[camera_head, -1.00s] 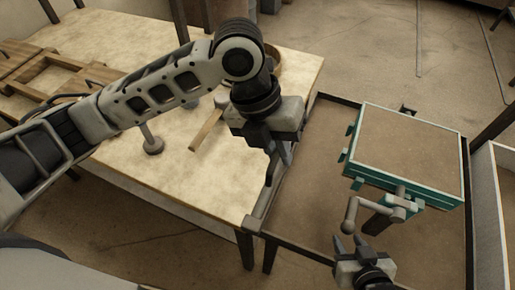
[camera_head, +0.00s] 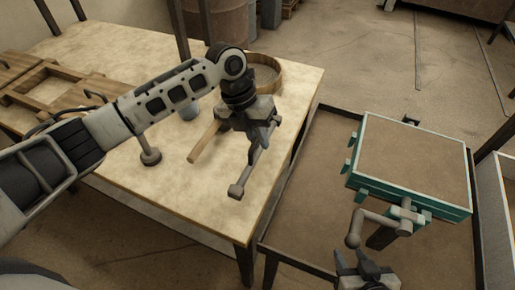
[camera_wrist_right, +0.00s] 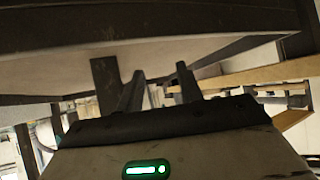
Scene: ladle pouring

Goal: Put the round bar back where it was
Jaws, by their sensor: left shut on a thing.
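My left gripper (camera_head: 262,136) is over the right part of the wooden table (camera_head: 195,195). It is shut on the grey round bar (camera_head: 248,168), which slants down towards the front and ends in a small block. The bar's upper part is hidden by the fingers. I cannot tell whether its lower end touches the tabletop. My right gripper (camera_head: 356,264) is low at the front right, below the crank handle of the teal-framed box; its fingers are apart and empty. In the right wrist view its fingers (camera_wrist_right: 158,92) also stand apart under a dark-edged surface.
A light wooden bar (camera_head: 205,142) lies left of my left gripper, and a round wooden rim (camera_head: 267,73) behind it. A grey rammer-like tool (camera_head: 150,156) stands on the table. Wooden frames (camera_head: 50,80) lie at the left. The teal-framed box (camera_head: 415,155) stands over a dark-rimmed tray (camera_head: 310,190).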

